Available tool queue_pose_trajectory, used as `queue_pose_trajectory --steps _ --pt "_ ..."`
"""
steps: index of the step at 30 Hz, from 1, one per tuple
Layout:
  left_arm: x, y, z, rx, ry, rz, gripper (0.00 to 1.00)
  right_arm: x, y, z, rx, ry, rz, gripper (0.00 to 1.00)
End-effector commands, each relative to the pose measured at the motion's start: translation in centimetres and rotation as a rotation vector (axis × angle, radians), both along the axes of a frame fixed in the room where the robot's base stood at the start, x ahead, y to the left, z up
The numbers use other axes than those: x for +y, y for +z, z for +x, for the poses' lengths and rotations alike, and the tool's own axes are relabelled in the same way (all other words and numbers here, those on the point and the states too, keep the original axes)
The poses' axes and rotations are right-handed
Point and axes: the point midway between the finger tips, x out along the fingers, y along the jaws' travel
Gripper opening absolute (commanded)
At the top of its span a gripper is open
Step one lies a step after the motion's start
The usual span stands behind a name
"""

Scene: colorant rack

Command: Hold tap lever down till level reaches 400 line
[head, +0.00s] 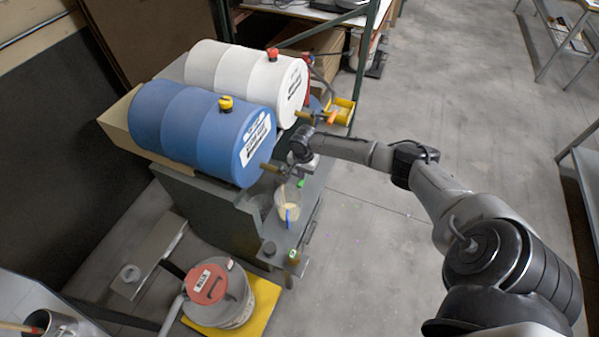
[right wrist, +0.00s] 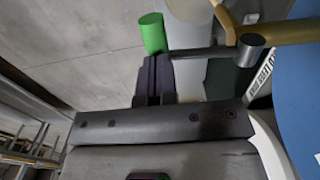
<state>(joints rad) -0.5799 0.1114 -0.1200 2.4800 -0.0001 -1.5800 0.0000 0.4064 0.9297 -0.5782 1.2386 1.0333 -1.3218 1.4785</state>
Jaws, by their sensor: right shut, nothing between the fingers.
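The tap with a grey lever (right wrist: 205,53) and green grip (right wrist: 152,33) shows close up in the right wrist view; the grip also shows in the head view (head: 301,183). The tap sits on a blue drum (head: 205,130). My right gripper (right wrist: 157,62) is shut and empty, its fingertips beside the lever near the green grip; I cannot tell if they touch. In the head view my right gripper (head: 301,163) is partly hidden by its own wrist. A clear jug (head: 288,203) with pale yellowish liquid stands below the tap; its marks are too small to read. My left gripper is not in view.
A white drum (head: 235,75) lies behind the blue one. A yellow tray (head: 342,112) is beyond the taps. The floor to the right is mostly clear.

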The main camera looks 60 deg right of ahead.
Motion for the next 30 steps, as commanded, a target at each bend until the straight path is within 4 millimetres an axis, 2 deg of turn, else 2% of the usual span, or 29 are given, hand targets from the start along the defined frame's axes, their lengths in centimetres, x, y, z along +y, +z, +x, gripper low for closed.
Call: queue_pose_trajectory --steps 15,30 --pt "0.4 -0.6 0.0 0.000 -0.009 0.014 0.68 0.0 -1.5 0.0 0.000 0.001 0.001 0.00" --pt "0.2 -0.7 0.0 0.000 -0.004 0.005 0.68 0.0 -1.7 -0.1 0.002 0.001 0.000 0.00"
